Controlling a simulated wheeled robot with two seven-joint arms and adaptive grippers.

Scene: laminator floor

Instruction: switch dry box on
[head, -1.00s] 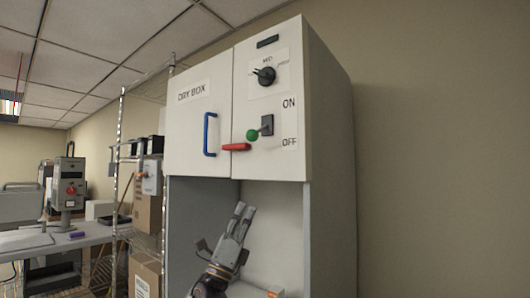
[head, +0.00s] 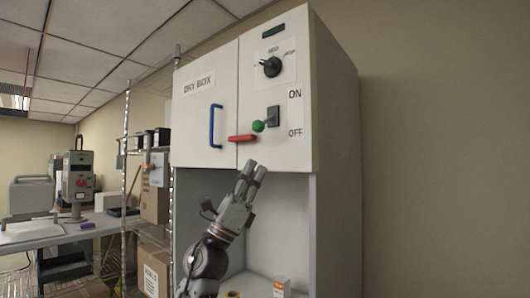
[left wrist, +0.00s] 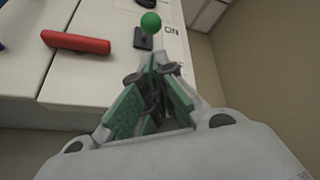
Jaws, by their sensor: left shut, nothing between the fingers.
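The dry box (head: 205,130) is a white cabinet with a "DRY BOX" label and a blue handle (head: 215,127) on its left door. Its switch, a dark plate (head: 273,116) with a green-knobbed lever (head: 257,126), sits on the right panel beside the ON and OFF labels. The lever sticks out toward the left; whether it is at ON or OFF I cannot tell. My left gripper (head: 255,169) is shut and empty, just below the switch and apart from it. In the left wrist view the green knob (left wrist: 151,21) lies beyond the fingertips. My right gripper is not in view.
A red bar (head: 242,138) sticks out just left of the green knob, close to my left gripper. A black dial (head: 270,67) is above the switch. Below the cabinet is an open bay with a small box (head: 281,288). A wire rack stands at left.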

